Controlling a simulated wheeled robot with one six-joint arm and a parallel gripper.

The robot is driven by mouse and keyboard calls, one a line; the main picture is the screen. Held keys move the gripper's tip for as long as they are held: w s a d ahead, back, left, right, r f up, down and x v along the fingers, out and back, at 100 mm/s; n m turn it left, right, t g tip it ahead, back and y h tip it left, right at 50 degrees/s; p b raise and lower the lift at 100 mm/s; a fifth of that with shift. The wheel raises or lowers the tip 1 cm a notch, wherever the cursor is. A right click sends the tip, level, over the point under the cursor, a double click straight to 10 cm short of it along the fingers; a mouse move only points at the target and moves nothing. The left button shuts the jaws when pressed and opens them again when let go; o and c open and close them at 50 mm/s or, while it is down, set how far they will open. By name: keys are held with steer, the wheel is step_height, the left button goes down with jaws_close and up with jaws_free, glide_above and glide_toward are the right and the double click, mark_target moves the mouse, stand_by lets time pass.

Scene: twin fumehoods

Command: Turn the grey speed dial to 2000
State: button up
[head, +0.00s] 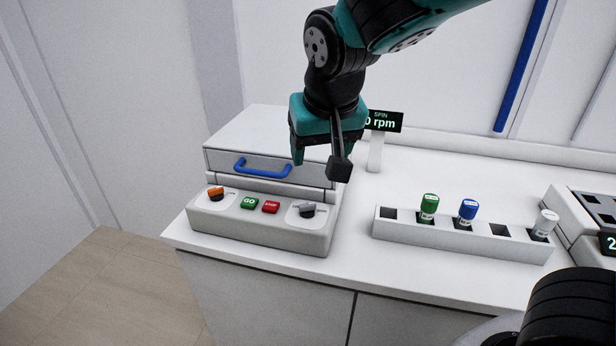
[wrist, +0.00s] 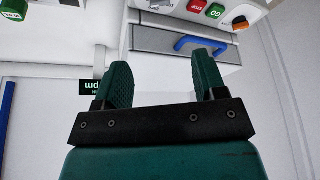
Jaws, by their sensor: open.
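The grey speed dial (head: 307,210) is at the right end of the sloped front panel of a white machine (head: 268,232), on a white label plate. Its small markings are too small to read. The SPIN display (head: 384,122) stands behind the machine and shows "0 rpm", its left part hidden by my arm. My gripper (head: 317,158) is open and empty, above the machine and behind the dial, clear of it. In the wrist view my gripper's two teal fingers (wrist: 165,80) are apart with nothing between them.
An orange dial (head: 215,193), green GO button (head: 249,203) and red STOP button (head: 271,207) share the panel. A blue drawer handle (head: 262,168) lies behind them. A white rack (head: 462,240) with capped vials stands to the right. Bare counter lies between machine and rack.

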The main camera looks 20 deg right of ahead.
mark_target(308, 205)
steer(key=p+x, duration=0.1)
steer(key=x, duration=1.6)
steer(key=shift+w+f, duration=0.1)
steer(key=c, duration=0.9)
